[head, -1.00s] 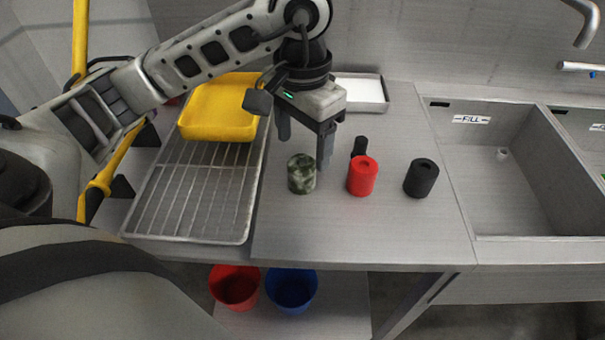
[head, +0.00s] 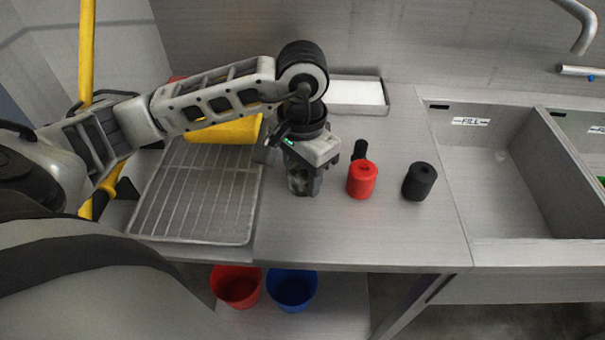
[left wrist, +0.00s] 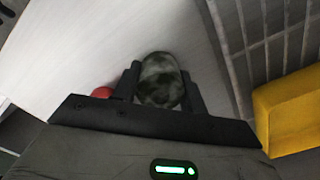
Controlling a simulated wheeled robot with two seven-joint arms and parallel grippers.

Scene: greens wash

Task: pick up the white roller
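I see no plain white roller in either view. A mottled dark green and pale roller (head: 297,184) stands upright on the steel counter, partly hidden by my left gripper in the head view. My left gripper (head: 304,184) is lowered over it, pointing down. In the left wrist view the mottled roller (left wrist: 160,82) sits between the two fingers, with little or no gap at either side. I cannot tell whether they press on it. My right gripper is not in view.
A red roller (head: 362,181) stands close to the right of my left gripper, with a black roller (head: 420,182) further right. A small black object (head: 360,150) is behind. A wire rack (head: 193,205) and yellow tray (head: 225,131) lie left; a sink (head: 495,180) is right.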

